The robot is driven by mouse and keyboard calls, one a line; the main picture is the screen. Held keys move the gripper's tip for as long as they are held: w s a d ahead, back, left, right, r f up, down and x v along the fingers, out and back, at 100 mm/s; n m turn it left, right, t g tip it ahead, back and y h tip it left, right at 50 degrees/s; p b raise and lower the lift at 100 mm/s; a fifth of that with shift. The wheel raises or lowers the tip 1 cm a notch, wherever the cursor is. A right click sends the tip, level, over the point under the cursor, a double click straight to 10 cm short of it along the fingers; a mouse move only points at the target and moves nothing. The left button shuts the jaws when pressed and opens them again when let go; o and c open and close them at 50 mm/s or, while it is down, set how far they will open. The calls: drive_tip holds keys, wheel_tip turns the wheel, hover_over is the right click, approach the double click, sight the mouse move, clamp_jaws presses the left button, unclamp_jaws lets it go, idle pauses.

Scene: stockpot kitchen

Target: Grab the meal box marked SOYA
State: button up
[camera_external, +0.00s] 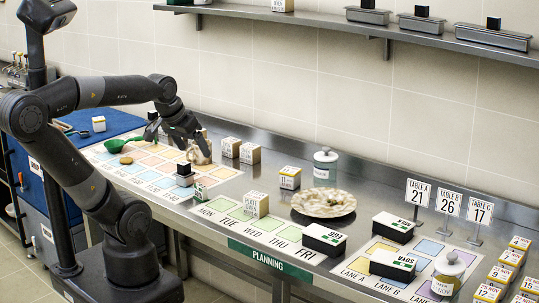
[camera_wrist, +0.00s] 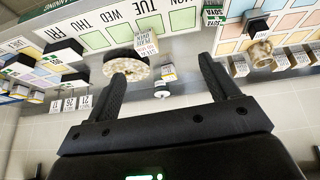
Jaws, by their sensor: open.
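The meal box marked SOYA (camera_external: 392,265) is a black box with a white and green label, its lettering upside down in the external view. It lies on the lane mat at the front right. My gripper (camera_external: 180,148) is far to its left, above the left end of the counter, with its fingers apart and nothing visibly held. In the wrist view my gripper (camera_wrist: 168,65) shows two spread fingers. Black boxes lie at the left edge of that view, but their labels are too small to tell which is SOYA.
Similar black boxes stand nearby, one marked EGG (camera_external: 325,238) and one behind (camera_external: 393,226). Table number signs (camera_external: 448,204) stand behind right. A shelf (camera_external: 340,27) runs above.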

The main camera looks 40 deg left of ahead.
drive_tip(key=w+d+r+n+g+h, duration=0.25)
drive_tip(key=w+d+n, duration=0.25)
drive_tip(key=w+d, duration=0.5)
drive_tip(key=n+g+h, duration=0.2)
drive_tip(key=n+g, duration=0.1)
drive_tip(key=n, duration=1.1)
approach(393, 258)
drive_tip(key=shift+r+t, duration=0.25)
drive_tip(key=shift+s+d+f, duration=0.15)
drive_tip(key=shift+d+f, duration=0.25)
drive_tip(key=shift+f, duration=0.1)
drive_tip(key=x, duration=1)
drive_tip(key=shift+a+f, duration=0.1)
drive_tip(key=shift+a, duration=0.15)
drive_tip(key=shift+s, duration=0.1)
drive_tip(key=shift+f, duration=0.2)
drive_tip(key=shift+c, duration=0.2)
